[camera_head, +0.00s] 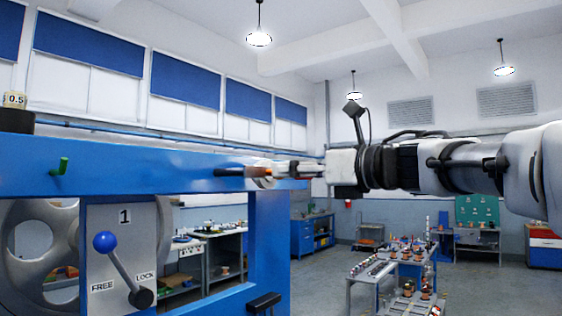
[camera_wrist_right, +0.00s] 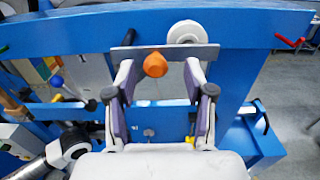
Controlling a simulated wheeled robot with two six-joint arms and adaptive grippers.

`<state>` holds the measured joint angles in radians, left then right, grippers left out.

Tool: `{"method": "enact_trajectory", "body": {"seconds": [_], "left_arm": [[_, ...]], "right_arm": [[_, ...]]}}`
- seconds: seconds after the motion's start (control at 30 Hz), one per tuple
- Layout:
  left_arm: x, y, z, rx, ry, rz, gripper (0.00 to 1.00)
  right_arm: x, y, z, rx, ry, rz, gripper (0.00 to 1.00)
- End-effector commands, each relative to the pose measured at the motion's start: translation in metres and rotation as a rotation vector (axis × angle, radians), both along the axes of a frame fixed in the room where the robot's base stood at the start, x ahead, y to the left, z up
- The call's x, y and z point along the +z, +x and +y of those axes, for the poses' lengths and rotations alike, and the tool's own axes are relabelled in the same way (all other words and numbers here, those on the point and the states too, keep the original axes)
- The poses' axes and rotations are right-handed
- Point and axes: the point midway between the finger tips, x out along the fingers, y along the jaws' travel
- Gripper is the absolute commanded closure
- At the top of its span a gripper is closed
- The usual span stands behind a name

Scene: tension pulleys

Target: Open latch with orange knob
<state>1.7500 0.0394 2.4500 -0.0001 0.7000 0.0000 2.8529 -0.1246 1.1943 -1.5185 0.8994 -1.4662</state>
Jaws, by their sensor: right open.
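The orange knob (camera_wrist_right: 155,65) sits on a flat grey latch bar (camera_wrist_right: 187,51) on the blue frame in the right wrist view. My right gripper (camera_wrist_right: 160,76) is open, with one finger on each side of the knob. The fingertips reach close to the bar; I cannot tell whether they touch it. In the head view, my right gripper (camera_head: 284,169) comes in from the right to the upper beam of the blue frame (camera_head: 130,164), and its fingers largely hide the knob.
A pale roller (camera_wrist_right: 187,32) stands just behind the latch bar. A lever with a blue ball (camera_head: 105,241) on panel 1 points up and left. A black handle (camera_head: 264,302) sits low on the frame. A tool cart (camera_head: 395,262) and open floor lie to the right.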

Motion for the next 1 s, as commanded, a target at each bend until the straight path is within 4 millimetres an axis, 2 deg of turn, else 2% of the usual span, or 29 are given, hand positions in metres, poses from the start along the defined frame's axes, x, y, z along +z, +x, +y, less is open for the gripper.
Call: {"method": "enact_trajectory", "body": {"seconds": [0.03,0.13,0.4,0.43,0.57,0.6,1.0], "left_arm": [[0.01,0.0,0.0,0.0,0.0,0.0,0.6],[0.015,0.0,0.0,0.001,0.0,0.0,0.6],[0.014,0.0,0.0,0.001,0.0,0.0,0.6],[0.014,0.0,0.0,0.001,0.0,0.0,0.6],[0.014,0.0,0.0,0.001,0.0,0.0,0.6],[0.014,0.0,0.0,0.001,0.0,0.0,0.6],[0.017,0.0,0.0,0.001,0.0,0.0,0.6]], "right_arm": [[0.004,0.006,0.008,0.001,-0.003,0.003,0.47],[0.002,0.013,0.018,0.001,-0.001,0.002,0.47],[-0.001,0.016,0.022,0.0,0.002,0.002,0.47],[-0.001,0.016,0.022,0.0,0.002,0.002,0.51],[-0.001,0.016,0.022,0.0,0.002,0.002,0.97],[-0.001,0.016,0.022,-0.001,0.002,0.003,1.0],[0.001,0.024,0.017,-0.001,-0.015,-0.021,1.0]]}}
